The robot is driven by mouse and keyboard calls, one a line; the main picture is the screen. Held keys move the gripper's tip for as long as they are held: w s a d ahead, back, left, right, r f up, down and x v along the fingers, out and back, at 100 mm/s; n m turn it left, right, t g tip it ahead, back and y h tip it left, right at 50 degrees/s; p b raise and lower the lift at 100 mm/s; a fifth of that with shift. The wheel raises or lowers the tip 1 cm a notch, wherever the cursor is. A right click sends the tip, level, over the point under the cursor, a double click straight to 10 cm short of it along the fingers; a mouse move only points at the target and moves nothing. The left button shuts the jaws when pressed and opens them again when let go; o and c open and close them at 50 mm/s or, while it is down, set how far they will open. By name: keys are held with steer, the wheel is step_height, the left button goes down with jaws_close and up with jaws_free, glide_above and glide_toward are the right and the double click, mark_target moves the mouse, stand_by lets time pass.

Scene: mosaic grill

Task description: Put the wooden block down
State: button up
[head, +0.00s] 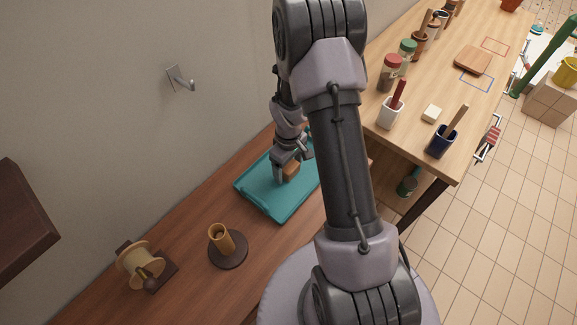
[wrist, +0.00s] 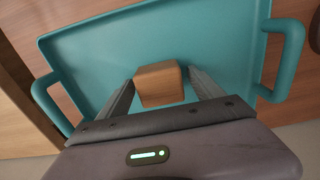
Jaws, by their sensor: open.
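The wooden block (wrist: 159,83) shows in the wrist view between my gripper's two fingers, over the teal tray (wrist: 90,52). My gripper (wrist: 160,88) is open, with a finger on each side of the block. In the head view the block (head: 291,170) is at the fingertips of my gripper (head: 284,173), low over the teal tray (head: 262,203). The block appears to rest on the tray floor, but exact contact is hard to tell. My arm hides the tray's right part in the head view.
A round brown stand with a brass-coloured cup (head: 222,238) and a spool on a wooden base (head: 140,263) stand left of the tray. A wall hook (head: 181,79) is above. A lighter worktable (head: 440,85) with jars and cups is to the right. Bare tray floor surrounds the block.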

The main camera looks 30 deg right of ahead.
steer(key=shift+r, duration=0.15)
step_height(320, 180, up, 12)
steer(key=p, duration=0.5)
step_height(320, 180, up, 14)
steer(key=m+t, duration=0.2)
steer(key=m, duration=0.1)
glide_above(288, 165)
steer(key=s+a, duration=0.2)
steer(key=a, duration=0.4)
steer(key=s+a+r+m+t+y, duration=0.1)
steer(key=s+a+r+m+t, duration=0.1)
steer(key=s+a+r, duration=0.3)
steer(key=s+a+r+m+t+y, duration=0.1)
steer(key=s+a+r+m, duration=0.2)
steer(key=s, duration=0.7)
step_height(288, 165, up, 5)
steer(key=shift+s+a+f+t, duration=0.25)
steer(key=shift+a+t, duration=0.15)
steer(key=shift+a, duration=0.6)
steer(key=shift+r, duration=0.1)
